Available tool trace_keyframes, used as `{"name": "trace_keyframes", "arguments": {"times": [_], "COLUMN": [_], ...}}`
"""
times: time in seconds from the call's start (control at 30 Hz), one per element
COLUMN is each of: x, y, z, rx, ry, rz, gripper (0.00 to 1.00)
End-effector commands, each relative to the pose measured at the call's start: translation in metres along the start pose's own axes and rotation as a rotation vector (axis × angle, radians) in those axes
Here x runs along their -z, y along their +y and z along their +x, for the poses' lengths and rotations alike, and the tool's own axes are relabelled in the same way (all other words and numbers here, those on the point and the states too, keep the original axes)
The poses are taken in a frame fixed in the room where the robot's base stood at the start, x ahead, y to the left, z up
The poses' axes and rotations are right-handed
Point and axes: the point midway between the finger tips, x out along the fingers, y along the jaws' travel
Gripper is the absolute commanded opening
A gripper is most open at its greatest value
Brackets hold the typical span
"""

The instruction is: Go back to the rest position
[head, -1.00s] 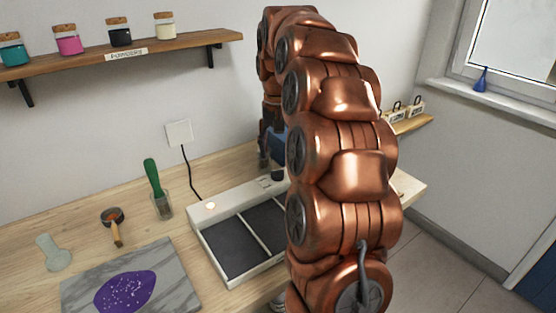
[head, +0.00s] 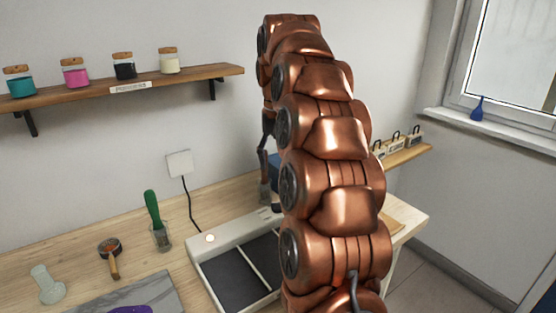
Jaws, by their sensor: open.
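My copper arm rises through the middle of the head view and bends over at the top. My gripper (head: 266,172) hangs down behind it, dark and mostly hidden by the arm links. It is open, and I see nothing held in it. It is above the back right part of the white two-compartment tray (head: 210,274) on the wooden table. A blue thing (head: 274,160) shows in part between the gripper and my arm; I cannot tell what it is.
On the table (head: 75,255) are a green-handled tool (head: 153,212) in a glass, a strainer (head: 110,250), a clear scoop (head: 46,284) and a marble slab (head: 160,292) with purple material. A shelf (head: 190,76) with jars is at upper left. A window (head: 515,60) is right.

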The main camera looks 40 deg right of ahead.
Motion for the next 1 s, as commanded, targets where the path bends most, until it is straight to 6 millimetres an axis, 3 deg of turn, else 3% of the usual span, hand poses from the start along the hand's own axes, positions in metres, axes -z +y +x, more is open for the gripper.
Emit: {"name": "trace_keyframes", "arguments": {"times": [0.33,0.47,1.0], "x": [-0.001,-0.012,-0.124], "y": [-0.001,-0.010,-0.065], "z": [-0.001,-0.002,0.012], "rx": [0.000,0.000,-0.008], "ry": [0.000,-0.002,-0.049], "rz": [-0.004,-0.032,-0.267], "gripper": [0.62,0.62,0.62]}}
